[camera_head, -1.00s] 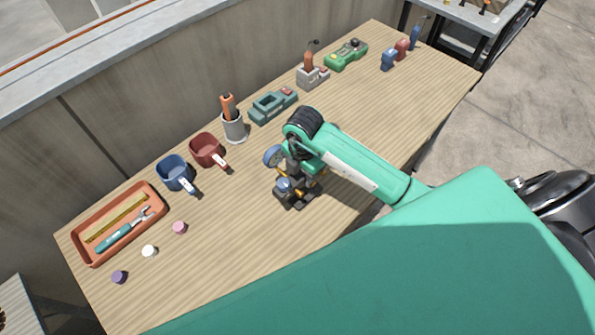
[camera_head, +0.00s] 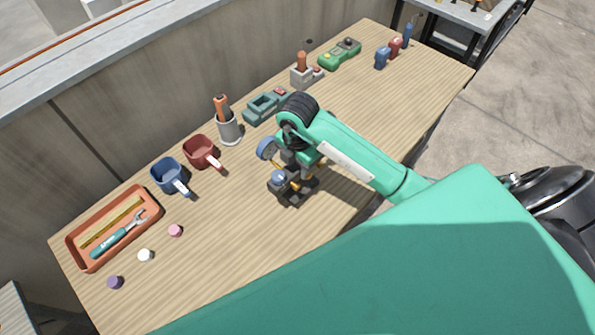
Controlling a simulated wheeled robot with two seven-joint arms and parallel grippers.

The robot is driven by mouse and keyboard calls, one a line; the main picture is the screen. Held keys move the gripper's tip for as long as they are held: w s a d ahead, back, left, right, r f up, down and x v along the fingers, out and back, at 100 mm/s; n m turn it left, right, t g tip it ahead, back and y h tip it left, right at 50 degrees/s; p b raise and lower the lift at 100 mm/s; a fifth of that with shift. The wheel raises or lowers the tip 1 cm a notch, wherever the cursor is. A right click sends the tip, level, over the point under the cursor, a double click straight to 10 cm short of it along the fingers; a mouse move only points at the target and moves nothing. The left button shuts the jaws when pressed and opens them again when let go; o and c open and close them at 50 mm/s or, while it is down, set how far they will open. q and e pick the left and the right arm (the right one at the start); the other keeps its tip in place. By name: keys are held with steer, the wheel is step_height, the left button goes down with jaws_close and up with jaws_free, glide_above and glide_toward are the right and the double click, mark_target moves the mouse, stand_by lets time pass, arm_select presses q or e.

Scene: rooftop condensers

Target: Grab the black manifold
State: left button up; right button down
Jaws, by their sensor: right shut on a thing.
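The black manifold (camera_head: 293,192) stands on the wooden table right of the middle, with round blue-rimmed gauges (camera_head: 267,148) and yellow fittings on it. My right arm reaches in from the right, and my right gripper (camera_head: 300,170) is over the manifold, shut on it. The arm and wrist hide part of the manifold and most of the fingers. The manifold's base looks to be at the tabletop; I cannot tell if it is lifted. My left gripper is not in view.
A blue mug (camera_head: 168,176), a red mug (camera_head: 201,152), a grey holder (camera_head: 229,129) and a teal device (camera_head: 264,106) line the back. An orange tray (camera_head: 153,209) holds tools at left. Small caps (camera_head: 145,255) lie before it. The front middle of the table (camera_head: 225,265) is clear.

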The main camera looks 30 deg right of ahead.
step_height(320, 180, up, 17)
steer(key=p, duration=0.2)
steer(key=shift+f, duration=0.15)
